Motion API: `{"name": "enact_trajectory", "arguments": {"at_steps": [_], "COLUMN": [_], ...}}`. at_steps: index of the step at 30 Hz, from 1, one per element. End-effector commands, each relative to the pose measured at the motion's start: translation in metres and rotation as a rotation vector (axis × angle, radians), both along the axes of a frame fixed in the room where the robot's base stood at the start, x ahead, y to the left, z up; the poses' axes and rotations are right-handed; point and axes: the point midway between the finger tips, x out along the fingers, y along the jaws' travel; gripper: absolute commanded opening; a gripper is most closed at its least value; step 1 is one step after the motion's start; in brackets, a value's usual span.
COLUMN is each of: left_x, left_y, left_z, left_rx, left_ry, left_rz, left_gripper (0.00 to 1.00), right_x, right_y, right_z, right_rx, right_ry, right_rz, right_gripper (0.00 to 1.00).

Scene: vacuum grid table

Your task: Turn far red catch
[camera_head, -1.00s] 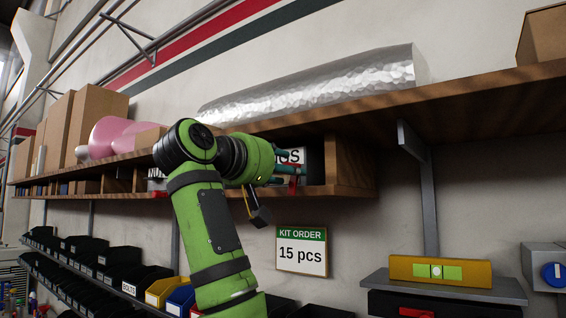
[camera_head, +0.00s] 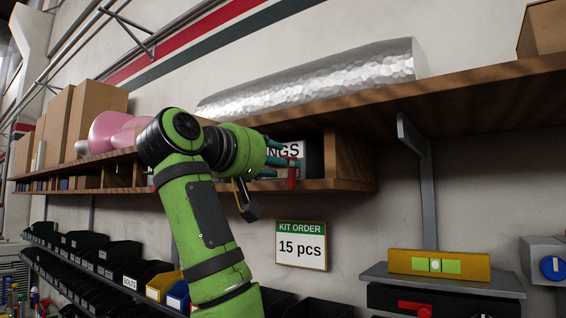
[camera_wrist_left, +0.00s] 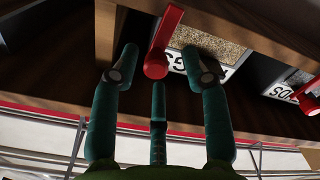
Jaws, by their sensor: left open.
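A red catch (camera_head: 292,178) hangs upright at the front of a shelf compartment, beside a box labelled with letters ending "NGS" (camera_head: 290,150). The catch also shows in the left wrist view (camera_wrist_left: 163,42), as a bar with a rounded end. My left gripper (camera_head: 284,161) is at the compartment front, close to the catch. In the left wrist view my left gripper (camera_wrist_left: 160,62) is open, with teal fingers on both sides of the catch. I cannot tell whether any finger touches it. My right gripper is not in view.
A second red part (camera_wrist_left: 313,86) shows at the right edge of the left wrist view. The wooden shelf (camera_head: 350,187) bounds the space around the gripper. A kit order sign (camera_head: 301,246) hangs below. Another red handle (camera_head: 414,309) is at lower right.

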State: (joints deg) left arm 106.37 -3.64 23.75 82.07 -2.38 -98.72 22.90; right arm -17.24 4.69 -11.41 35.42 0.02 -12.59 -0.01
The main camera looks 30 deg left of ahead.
Motion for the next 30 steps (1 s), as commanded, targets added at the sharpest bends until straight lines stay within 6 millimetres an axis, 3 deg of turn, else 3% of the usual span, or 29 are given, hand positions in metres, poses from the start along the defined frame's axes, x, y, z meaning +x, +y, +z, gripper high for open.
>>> {"name": "enact_trajectory", "arguments": {"at_steps": [3,9,21,23,27,30], "left_x": [-0.022,-0.047,-0.054,-0.055,-0.057,-0.055], "left_y": [0.004,0.007,0.008,0.008,0.006,0.005], "left_z": [0.001,0.0,-0.001,-0.002,-0.005,-0.005], "left_rx": [-0.001,-0.001,0.008,0.065,0.377,0.551], "left_ry": [-0.004,-0.001,-0.002,-0.013,-0.061,-0.078], "left_rz": [0.003,0.001,0.001,0.003,0.008,0.006], "left_gripper": [0.46,0.46,0.46,0.46,0.46,0.46], "right_x": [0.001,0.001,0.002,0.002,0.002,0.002], "right_y": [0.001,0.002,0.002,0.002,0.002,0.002], "right_z": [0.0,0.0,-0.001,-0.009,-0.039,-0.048], "right_rx": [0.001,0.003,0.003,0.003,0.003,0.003], "right_ry": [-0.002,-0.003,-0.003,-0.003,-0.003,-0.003], "right_rz": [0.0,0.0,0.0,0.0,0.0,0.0], "right_gripper": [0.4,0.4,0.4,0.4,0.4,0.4]}}
